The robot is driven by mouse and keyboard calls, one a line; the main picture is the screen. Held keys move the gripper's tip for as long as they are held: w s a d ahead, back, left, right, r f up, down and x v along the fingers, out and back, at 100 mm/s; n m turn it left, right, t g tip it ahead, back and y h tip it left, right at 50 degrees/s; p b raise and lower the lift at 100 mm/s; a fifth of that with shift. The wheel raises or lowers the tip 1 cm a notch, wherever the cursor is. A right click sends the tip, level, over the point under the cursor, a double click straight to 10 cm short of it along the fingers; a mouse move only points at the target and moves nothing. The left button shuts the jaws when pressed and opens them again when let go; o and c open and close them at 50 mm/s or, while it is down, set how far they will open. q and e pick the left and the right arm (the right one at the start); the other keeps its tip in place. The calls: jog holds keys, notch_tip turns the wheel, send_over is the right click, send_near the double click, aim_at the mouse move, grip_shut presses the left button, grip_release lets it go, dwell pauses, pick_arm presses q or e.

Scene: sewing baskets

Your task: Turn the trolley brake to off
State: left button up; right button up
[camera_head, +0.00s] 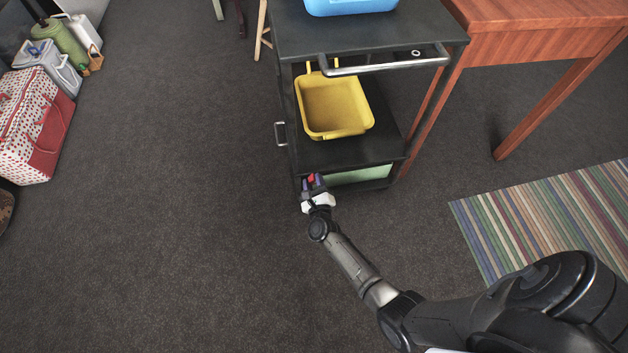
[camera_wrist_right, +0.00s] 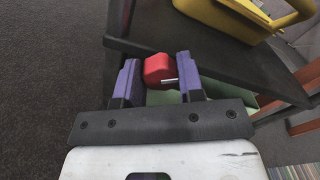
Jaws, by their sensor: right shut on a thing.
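The dark trolley (camera_head: 350,150) stands at the top middle of the head view, with a metal push handle (camera_head: 385,67) along its near top edge. My right gripper (camera_head: 313,180) is at the trolley's near left corner, low down by the bottom shelf. It is shut on a small red knob, the brake (camera_wrist_right: 158,70), which sits between the two purple fingers in the right wrist view. A short metal pin sticks out from the knob. The red also shows in the head view (camera_head: 311,178). The brake's marking cannot be read. My left gripper is not in view.
A yellow tub (camera_head: 333,105) sits on the middle shelf and a blue tub (camera_head: 350,5) on top. A wooden table (camera_head: 545,40) stands to the right, near a striped rug (camera_head: 550,215). A dotted red-and-white bag (camera_head: 30,125) lies left. The carpet between is clear.

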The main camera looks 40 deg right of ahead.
jog(key=n+p, duration=0.1)
jog(key=n, duration=0.3)
jog(key=shift+n, duration=0.4)
jog(key=n+p, duration=0.1)
jog(key=n, duration=0.1)
jog(key=shift+n, duration=0.3)
jog(key=n+p, duration=0.1)
jog(key=n, duration=0.2)
jog(key=shift+n+p, duration=0.3)
jog(key=shift+n, duration=0.1)
jog(key=n+p, duration=0.1)
jog(key=n, duration=0.2)
jog(key=shift+f+n, duration=0.1)
jog(key=shift+n, duration=0.2)
jog(key=n, duration=0.3)
jog(key=shift+n+p, duration=0.3)
jog(key=shift+p, duration=0.1)
jog(key=n, duration=0.3)
jog(key=shift+n+p, duration=0.3)
jog(key=shift+p, duration=0.05)
jog(key=n, duration=0.6)
jog(key=shift+f+p, duration=0.1)
jog(key=shift+p, duration=0.25)
jog(key=shift+n, duration=1)
